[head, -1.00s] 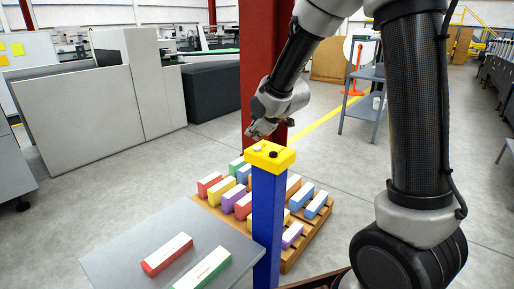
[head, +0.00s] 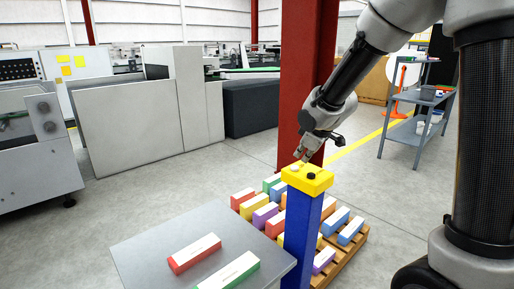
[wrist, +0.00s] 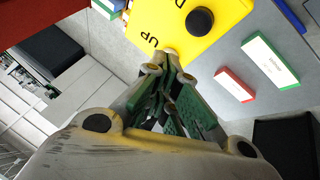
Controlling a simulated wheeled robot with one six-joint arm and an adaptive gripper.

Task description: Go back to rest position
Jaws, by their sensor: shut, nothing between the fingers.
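My gripper (head: 303,154) is shut and empty. In the head view it hangs just above and behind the yellow control box (head: 308,178) on top of a blue post (head: 301,235). The box carries a white button (head: 295,168) and a black button (head: 311,176). In the wrist view the closed fingers (wrist: 170,65) point toward the yellow box (wrist: 190,25), whose lettering and black button (wrist: 201,20) show.
A grey table (head: 150,250) holds a red box (head: 194,253) and a green box (head: 229,272). Behind the post, a wooden pallet (head: 345,262) bears several coloured boxes. A red column (head: 300,90) stands behind the gripper. A grey shelf cart (head: 415,100) is at right. Open floor lies at left.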

